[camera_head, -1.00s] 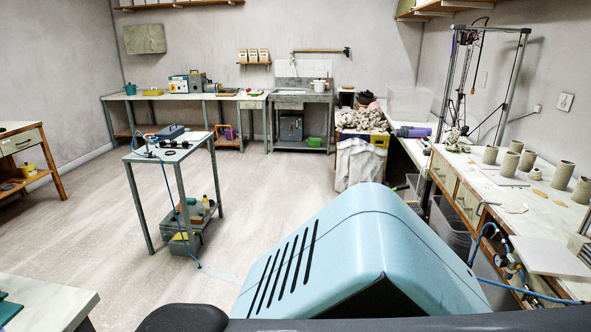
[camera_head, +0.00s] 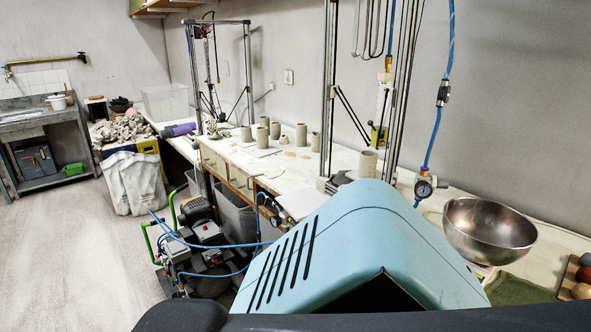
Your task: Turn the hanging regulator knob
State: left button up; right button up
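A regulator with a round dial gauge (camera_head: 424,188) hangs on a blue air hose (camera_head: 434,135) at the right, just above the far edge of my light-blue body. Its knob is too small to make out clearly. An inline black valve or fitting (camera_head: 443,93) sits higher on the same hose. Neither of my grippers is in view.
A steel bowl (camera_head: 489,230) stands on the bench right of the regulator. A tall printer frame (camera_head: 330,90) rises left of it. Grey clay cylinders (camera_head: 275,130) stand on the long bench. A compressor (camera_head: 205,235) with hoses is on the floor. Open floor (camera_head: 70,250) lies left.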

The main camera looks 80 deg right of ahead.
aim_at(441, 183)
jog(key=k+z, duration=0.1)
jog(key=z, duration=3.25)
jog(key=l+u, duration=0.5)
jog(key=l, duration=0.8)
jog(key=k, duration=0.05)
